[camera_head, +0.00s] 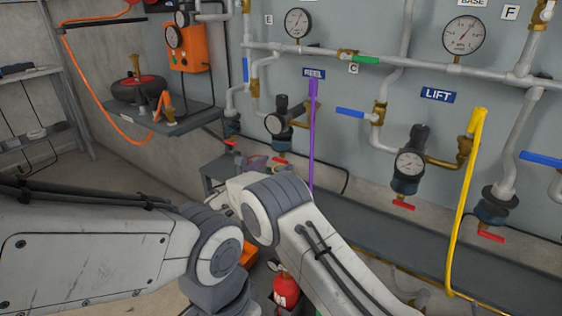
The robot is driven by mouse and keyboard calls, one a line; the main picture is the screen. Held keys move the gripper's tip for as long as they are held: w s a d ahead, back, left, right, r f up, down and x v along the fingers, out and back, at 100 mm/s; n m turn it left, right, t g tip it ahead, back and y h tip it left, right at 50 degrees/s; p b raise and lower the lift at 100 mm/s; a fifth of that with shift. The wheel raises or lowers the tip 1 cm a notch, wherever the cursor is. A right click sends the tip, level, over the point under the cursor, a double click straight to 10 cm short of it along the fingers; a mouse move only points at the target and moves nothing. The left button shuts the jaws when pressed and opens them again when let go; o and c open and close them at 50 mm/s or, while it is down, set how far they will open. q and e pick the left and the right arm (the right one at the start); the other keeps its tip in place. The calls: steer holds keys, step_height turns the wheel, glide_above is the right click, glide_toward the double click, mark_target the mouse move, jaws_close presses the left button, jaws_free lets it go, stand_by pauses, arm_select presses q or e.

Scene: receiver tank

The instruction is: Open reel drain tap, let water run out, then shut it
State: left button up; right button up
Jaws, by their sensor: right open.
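The blue REEL sign (313,73) is on the grey wall panel. Below it to the left is a black regulator with a gauge (275,124). A small red tap handle (280,162) sits under that regulator; I take it as the reel drain tap. Its exact turn is too small to tell. My right gripper (257,163) is open, small and partly hidden behind my right forearm. It appears just left of and below the red handle; I cannot tell whether it touches. No water shows. My left arm enters from the left, but its gripper is out of view.
A purple hose (313,135) hangs right of the regulator. The LIFT regulator (410,163) and a yellow hose (463,200) are farther right. Another red tap (229,142) is to the left. A shelf (180,120) holds fittings. A red extinguisher (286,290) stands low.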

steer(key=shift+w+d, duration=0.45)
steer(key=shift+w, duration=0.1)
steer(key=shift+a, duration=0.15)
steer(key=shift+c, duration=1.2)
steer(key=c, duration=1.1)
steer(key=m+b, duration=0.2)
steer(key=b, duration=0.1)
steer(key=shift+f+m, duration=0.25)
steer(key=shift+m, duration=0.05)
arm_select(q)
steer(key=f, duration=0.2)
steer(key=shift+w+d+f, duration=0.2)
steer(key=shift+w+f, duration=0.15)
steer(key=shift+w, duration=0.05)
arm_select(e)
steer(key=shift+r, duration=0.1)
steer(key=o, duration=1.3)
steer(key=shift+o, duration=0.2)
